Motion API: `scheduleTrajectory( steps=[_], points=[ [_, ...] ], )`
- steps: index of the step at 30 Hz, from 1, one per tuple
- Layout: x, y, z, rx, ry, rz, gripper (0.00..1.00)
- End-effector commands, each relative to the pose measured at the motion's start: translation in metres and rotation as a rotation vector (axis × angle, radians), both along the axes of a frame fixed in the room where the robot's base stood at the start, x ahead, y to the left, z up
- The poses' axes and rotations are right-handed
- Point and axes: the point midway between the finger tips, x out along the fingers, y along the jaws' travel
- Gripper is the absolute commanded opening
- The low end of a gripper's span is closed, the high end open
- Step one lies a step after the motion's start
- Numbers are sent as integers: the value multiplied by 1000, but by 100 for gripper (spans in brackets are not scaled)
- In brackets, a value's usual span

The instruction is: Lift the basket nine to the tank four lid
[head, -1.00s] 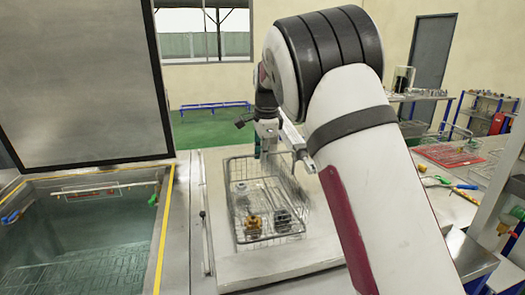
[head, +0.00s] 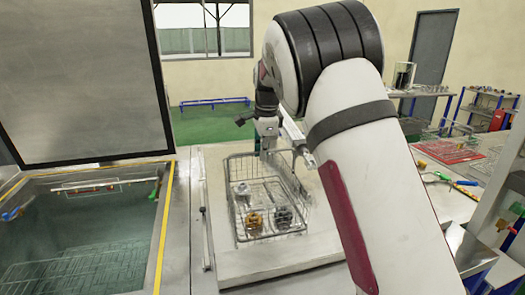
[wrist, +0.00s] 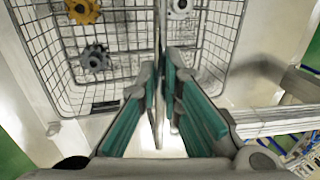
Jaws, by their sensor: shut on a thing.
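A wire basket (head: 238,190) is over the pale flat lid (head: 285,262) right of the open tank. I cannot read a number on either. The basket holds a golden gear (head: 254,220), a dark grey gear (head: 283,217) and a silver part (head: 242,190). My gripper (head: 264,153) is at the basket's far side, pointing down. In the wrist view, my gripper's teal-padded fingers (wrist: 162,75) are shut on the basket's wire (wrist: 157,25). Whether the basket's underside touches the lid is unclear.
At right, a bench holds a red tray (head: 450,152) and tools. A blue low frame (head: 215,102) stands on the floor behind.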

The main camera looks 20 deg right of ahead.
Motion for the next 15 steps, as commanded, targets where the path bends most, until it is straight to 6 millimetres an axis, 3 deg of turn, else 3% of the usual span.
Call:
scheduleTrajectory(
  steps=[15],
  points=[
    [0,0,-8,0,2,0,0]
  ],
)
